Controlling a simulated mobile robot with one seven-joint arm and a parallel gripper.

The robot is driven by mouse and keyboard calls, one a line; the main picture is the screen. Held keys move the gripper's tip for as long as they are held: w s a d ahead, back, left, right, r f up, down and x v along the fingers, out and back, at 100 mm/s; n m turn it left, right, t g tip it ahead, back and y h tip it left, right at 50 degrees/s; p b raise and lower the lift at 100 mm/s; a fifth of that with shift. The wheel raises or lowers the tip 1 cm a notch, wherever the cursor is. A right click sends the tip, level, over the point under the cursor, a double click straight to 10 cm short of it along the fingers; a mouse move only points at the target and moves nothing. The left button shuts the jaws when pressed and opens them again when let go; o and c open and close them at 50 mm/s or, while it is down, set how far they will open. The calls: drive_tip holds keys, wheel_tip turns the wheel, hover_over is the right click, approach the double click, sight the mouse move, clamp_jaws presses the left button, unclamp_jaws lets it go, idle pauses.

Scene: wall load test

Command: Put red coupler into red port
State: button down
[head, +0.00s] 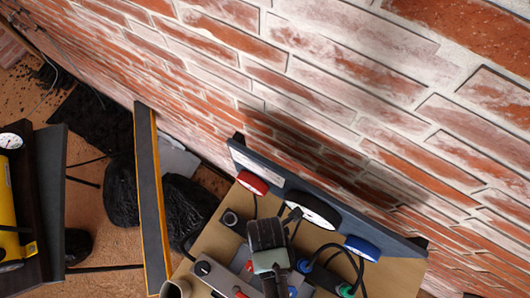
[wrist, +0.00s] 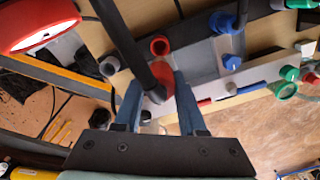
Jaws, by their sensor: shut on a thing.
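My gripper (wrist: 158,82) is seen from behind in the wrist view, its two blue fingers closed around a red coupler (wrist: 163,72). A black hose runs to the coupler from the upper left and covers part of it. A red ring-shaped port (wrist: 160,45) shows just beyond the coupler, on the grey panel; the coupler appears apart from it, but the depth is hard to judge. In the head view my gripper (head: 270,262) is over the bench panel, and its fingertips and the coupler are mostly hidden.
A backboard (head: 290,190) with a red gauge (head: 252,183), a white-faced gauge (head: 312,212) and a blue gauge (head: 362,248) stands along the brick wall.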

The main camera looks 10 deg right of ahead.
drive_tip(key=shift+f+b, duration=1.95)
drive_tip(key=shift+f, duration=1.2)
drive_tip(key=shift+f, duration=0.25)
drive_tip(key=shift+f+b, duration=0.45)
drive_tip(key=shift+f, duration=0.05)
drive_tip(key=shift+f, duration=0.35)
drive_tip(key=shift+f, duration=0.4)
drive_tip(key=shift+f+b, duration=0.2)
drive_tip(key=shift+b, duration=0.1)
drive_tip(key=shift+f+b, duration=0.3)
drive_tip(key=shift+f, duration=0.2)
drive_tip(key=shift+f, duration=0.1)
drive_tip(key=shift+f+b, duration=0.4)
drive_tip(key=shift+f, duration=0.15)
